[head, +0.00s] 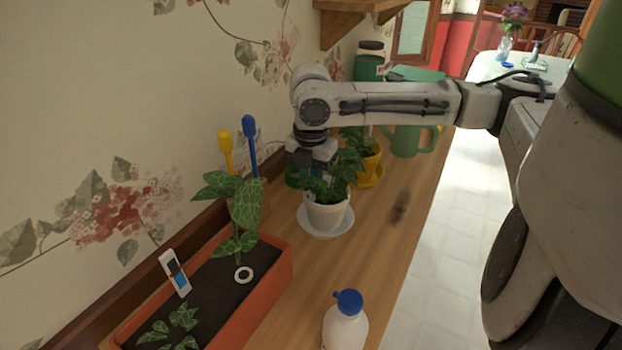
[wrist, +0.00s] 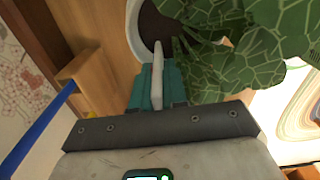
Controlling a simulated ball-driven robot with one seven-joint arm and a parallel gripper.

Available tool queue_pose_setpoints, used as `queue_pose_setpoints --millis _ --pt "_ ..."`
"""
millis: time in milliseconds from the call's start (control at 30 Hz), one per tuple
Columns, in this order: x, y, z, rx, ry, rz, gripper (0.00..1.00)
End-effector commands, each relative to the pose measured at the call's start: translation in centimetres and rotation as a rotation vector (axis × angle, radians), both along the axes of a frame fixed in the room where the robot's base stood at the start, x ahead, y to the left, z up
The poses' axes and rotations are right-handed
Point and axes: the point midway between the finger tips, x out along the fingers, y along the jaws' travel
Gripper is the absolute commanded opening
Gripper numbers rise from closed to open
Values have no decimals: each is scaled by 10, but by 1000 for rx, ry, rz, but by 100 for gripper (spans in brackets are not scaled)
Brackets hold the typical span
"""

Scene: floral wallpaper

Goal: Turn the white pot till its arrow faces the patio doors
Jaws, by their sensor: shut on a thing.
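The white pot (head: 328,215) holds a leafy green plant (head: 336,180) and stands upright on a white saucer (head: 318,236) on the wooden shelf. The rim (wrist: 133,30) shows as a pale curve around dark soil in the wrist view. In the head view my gripper is at the pot's back left side, partly hidden behind the leaves. I see no arrow on the pot's visible side. I cannot make out the patio doors in either view.
A white bottle with a blue cap (head: 347,302) stands at the front. Behind the pot are a yellow pot (head: 371,174) and a green watering can (head: 408,140). The wall borders the shelf's left.

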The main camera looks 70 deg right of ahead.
Motion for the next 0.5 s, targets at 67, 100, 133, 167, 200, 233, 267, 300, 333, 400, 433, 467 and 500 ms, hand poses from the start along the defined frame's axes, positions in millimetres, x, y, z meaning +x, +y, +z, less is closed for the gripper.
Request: queue_pose_setpoints --millis 67,100,133,167,200,233,267,300,333,400,433,467,500 --pt "1 -1 2 1 -1 -28 0" --pt "2 -2 2 1 -2 -52 0" --pt "2 -2 2 0 -3 -72 0" --pt "3 -3 2 1 -3 -90 0" --pt "3 -3 2 1 -2 -111 0" --pt "3 -4 2 0 -2 -123 0" --pt "3 -4 1 0 -1 -133 0" --pt "4 -5 1 0 -1 -147 0" --pt "4 -5 1 0 -2 -158 0" --pt "5 -6 2 1 -2 -197 0" --pt "5 -7 2 1 -2 -215 0" --pt "6 -7 2 2 -2 -233 0" --pt "6 -8 1 1 -2 -253 0"
